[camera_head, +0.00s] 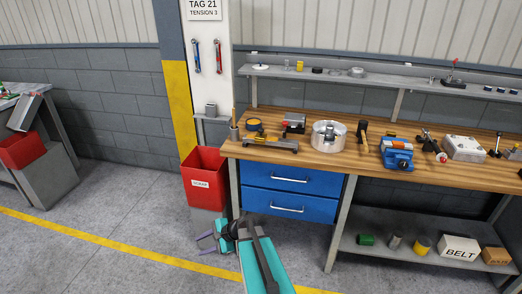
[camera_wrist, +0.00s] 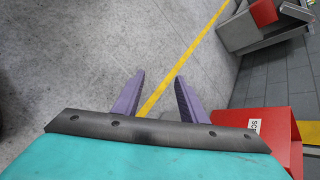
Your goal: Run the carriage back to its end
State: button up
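A blue vise-like device (camera_head: 397,153) stands farther right on the bench. My gripper (camera_head: 201,244) is low in front of the bench, left of the blue drawers and well away from both. In the wrist view, my gripper (camera_wrist: 160,80) has its two purple fingers apart with nothing between them. The bench top is out of the wrist view.
A red scrap bin (camera_head: 203,178) stands left of the bench, close to my gripper; it also shows in the wrist view (camera_wrist: 285,128). Blue drawers (camera_head: 290,180) are shut. A round metal part (camera_head: 329,136) and several tools crowd the bench. The floor (camera_head: 110,225) in front is clear.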

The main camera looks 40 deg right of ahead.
jog(key=w+d+r+m+t+h, duration=0.1)
jog(key=w+d+r+m+t, duration=0.15)
jog(key=d+r, duration=0.35)
jog(key=w+d+r+m+t+h, duration=0.1)
jog(key=d+r+m+t, duration=0.2)
jog(key=d, duration=0.5)
jog(key=m+t+h+p, duration=0.2)
jog(key=m+t+h, duration=0.2)
jog(key=m+h, duration=0.6)
send_near(261, 129)
jog(key=s+m+y, duration=0.2)
jog(key=s, duration=0.2)
jog(key=shift+s+d+r, duration=0.1)
jog(key=shift+s+r, duration=0.05)
jog(key=shift+p+x, duration=2.2)
jog(key=shift+x, duration=4.75)
grip_shut()
